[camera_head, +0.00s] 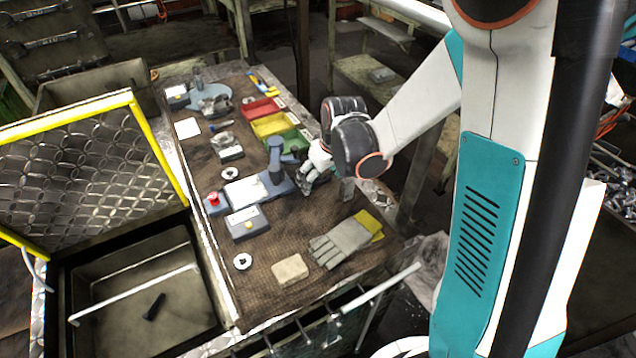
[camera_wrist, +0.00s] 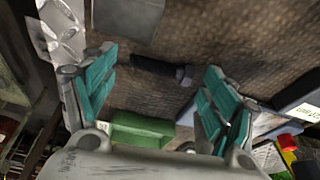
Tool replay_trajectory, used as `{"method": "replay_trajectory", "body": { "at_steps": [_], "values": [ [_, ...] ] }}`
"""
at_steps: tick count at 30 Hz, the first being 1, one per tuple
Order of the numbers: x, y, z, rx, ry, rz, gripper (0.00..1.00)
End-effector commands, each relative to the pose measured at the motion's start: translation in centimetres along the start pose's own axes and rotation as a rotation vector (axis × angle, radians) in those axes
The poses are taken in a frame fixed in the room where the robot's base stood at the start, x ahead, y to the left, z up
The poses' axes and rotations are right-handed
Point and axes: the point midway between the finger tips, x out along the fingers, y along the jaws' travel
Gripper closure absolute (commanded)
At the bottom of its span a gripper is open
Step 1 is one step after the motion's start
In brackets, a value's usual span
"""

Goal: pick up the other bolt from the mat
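In the wrist view a dark bolt (camera_wrist: 160,70) lies on the brown woven mat (camera_wrist: 150,95). My gripper (camera_wrist: 160,62) is open, with its teal finger pads on either side of the bolt and nothing held between them. In the head view my gripper (camera_head: 308,178) is low over the right part of the mat (camera_head: 325,285), beside a blue-grey device (camera_head: 275,175). The bolt under it cannot be made out there. Another dark bolt (camera_head: 154,306) lies in the open metal bin (camera_head: 185,325) at lower left.
Red (camera_head: 252,108), yellow (camera_head: 272,124) and green (camera_head: 290,143) trays stand behind my gripper. Grey gloves (camera_head: 342,243) and a beige block (camera_head: 290,270) lie in front. A box with a red button (camera_head: 214,203) and a grey box (camera_head: 247,223) are to the left.

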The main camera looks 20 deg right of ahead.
Motion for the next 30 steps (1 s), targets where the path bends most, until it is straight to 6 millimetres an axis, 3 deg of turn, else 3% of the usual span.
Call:
{"method": "replay_trajectory", "body": {
  "at_steps": [1,5,17,30],
  "values": [
    [0.0,0.0,0.0,0.000,0.000,0.000,0.41],
    [0.0,0.0,0.0,0.000,0.000,0.000,0.68],
    [-0.2,0.0,-0.1,0.000,0.000,0.000,0.68],
    [-2.8,-0.2,-1.9,0.002,0.000,0.001,0.68]
  ]
}}
